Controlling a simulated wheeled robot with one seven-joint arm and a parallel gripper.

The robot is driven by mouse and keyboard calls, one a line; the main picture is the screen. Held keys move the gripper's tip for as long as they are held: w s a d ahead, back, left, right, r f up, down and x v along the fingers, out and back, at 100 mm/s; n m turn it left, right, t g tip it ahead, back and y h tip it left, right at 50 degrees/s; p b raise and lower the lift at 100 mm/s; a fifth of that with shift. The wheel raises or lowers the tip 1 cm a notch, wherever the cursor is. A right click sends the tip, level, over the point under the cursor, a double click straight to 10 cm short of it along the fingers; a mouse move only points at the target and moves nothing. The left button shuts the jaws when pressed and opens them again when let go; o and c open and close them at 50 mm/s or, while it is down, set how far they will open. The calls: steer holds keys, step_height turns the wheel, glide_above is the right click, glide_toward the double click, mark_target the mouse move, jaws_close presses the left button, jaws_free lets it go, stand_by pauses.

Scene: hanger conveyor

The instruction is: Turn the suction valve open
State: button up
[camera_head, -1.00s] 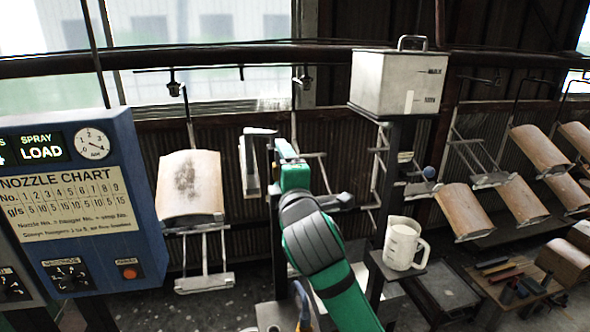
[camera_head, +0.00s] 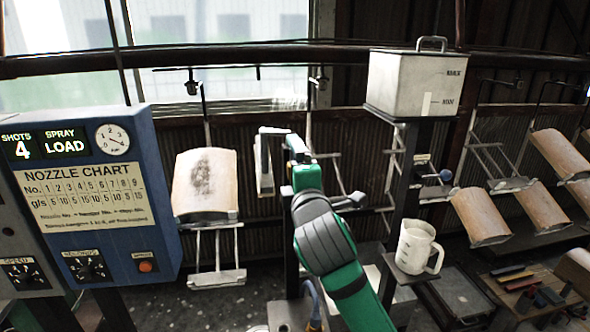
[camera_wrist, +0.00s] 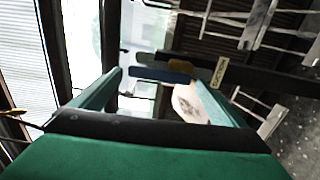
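The blue knob cannot be made out in the wrist view.
A white jug (camera_head: 413,245) stands on a small shelf below the tank. A blue control cabinet (camera_head: 150,200) is at left. A stained curved panel (camera_head: 206,182) hangs between cabinet and arm. More curved panels (camera_head: 480,215) and a tool table (camera_head: 535,290) are at right.

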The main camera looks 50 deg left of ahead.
steer(key=v, duration=1.1)
stand_by(0.5)
steer(key=w+d+f+m+t+h, duration=0.2)
steer(key=w+d+f+m+t, duration=0.45)
steer(key=d+f+m, duration=0.5)
steer(key=s+d+f+m+t+h, duration=0.1)
steer(key=d+f+m+h, duration=0.2)
steer(key=d+f+m, duration=0.45)
steer(key=s+d+f+m+t+h, duration=0.1)
steer(key=d+f+m+t+h, duration=0.3)
steer(key=f, duration=0.6)
steer(key=s+d+f+m+g+h, duration=0.35)
steer(key=s+d+f+m, duration=0.35)
steer(key=s+f, duration=0.4)
steer(key=s+d+f+h, duration=0.1)
steer(key=s+d, duration=0.3)
steer(key=s, duration=0.4)
steer(key=s+d+f+g+h, duration=0.1)
steer(key=s+d+f, duration=0.3)
steer(key=s, duration=0.4)
steer(key=shift+s+d+f+g+h, duration=0.3)
steer(key=shift+d+h, duration=0.25)
steer(key=shift+d, duration=0.2)
